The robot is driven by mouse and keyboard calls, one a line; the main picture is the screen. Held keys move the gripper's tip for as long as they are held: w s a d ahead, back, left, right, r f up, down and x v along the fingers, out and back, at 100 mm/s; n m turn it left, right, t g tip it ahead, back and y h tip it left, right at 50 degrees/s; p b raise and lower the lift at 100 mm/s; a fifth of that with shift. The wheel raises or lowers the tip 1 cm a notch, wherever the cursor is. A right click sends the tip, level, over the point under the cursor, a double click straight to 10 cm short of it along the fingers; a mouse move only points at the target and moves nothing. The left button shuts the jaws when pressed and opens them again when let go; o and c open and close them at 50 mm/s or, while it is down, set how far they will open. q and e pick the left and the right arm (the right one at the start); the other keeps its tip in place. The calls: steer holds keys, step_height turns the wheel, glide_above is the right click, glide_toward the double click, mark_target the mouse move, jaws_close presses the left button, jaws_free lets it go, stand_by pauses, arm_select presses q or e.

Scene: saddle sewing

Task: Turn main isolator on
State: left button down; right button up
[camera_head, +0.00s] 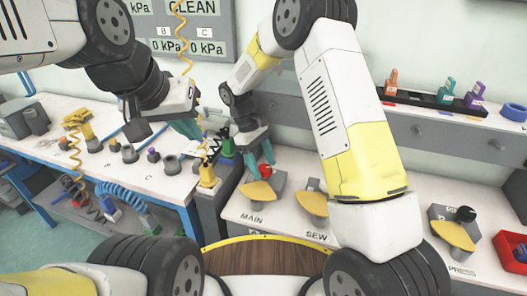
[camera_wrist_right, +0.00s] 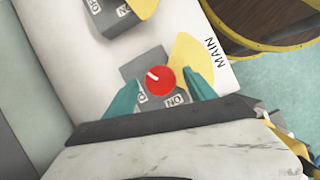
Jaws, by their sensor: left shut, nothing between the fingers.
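The main isolator is a red round knob (camera_wrist_right: 161,81) on a grey box, with a yellow plate (camera_wrist_right: 197,60) beside it and a MAIN label. The knob also shows in the head view (camera_head: 266,171). Its white mark points to the upper left in the wrist view. An ON label (camera_wrist_right: 175,100) reads upside down at the knob's lower right; another label at lower left is partly hidden. My right gripper (camera_wrist_right: 164,72) is open, with a teal finger on each side of the knob and small gaps visible. My left gripper (camera_head: 188,128) is shut and empty above the left bench.
SEW (camera_head: 313,204) and PRESS (camera_head: 452,233) controls stand along the same white bench to the right. The left bench (camera_head: 100,165) holds several small fittings and a yellow tool. A red bin (camera_head: 511,251) is at the far right. A wooden, yellow-rimmed top (camera_head: 265,258) is in front.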

steer(key=shift+r, duration=0.35)
step_height(320, 180, up, 3)
steer(key=shift+f, duration=0.15)
steer(key=s+r, duration=0.1)
steer(key=s, duration=1.5)
steer(key=shift+r, duration=0.3)
steer(key=shift+d, duration=0.1)
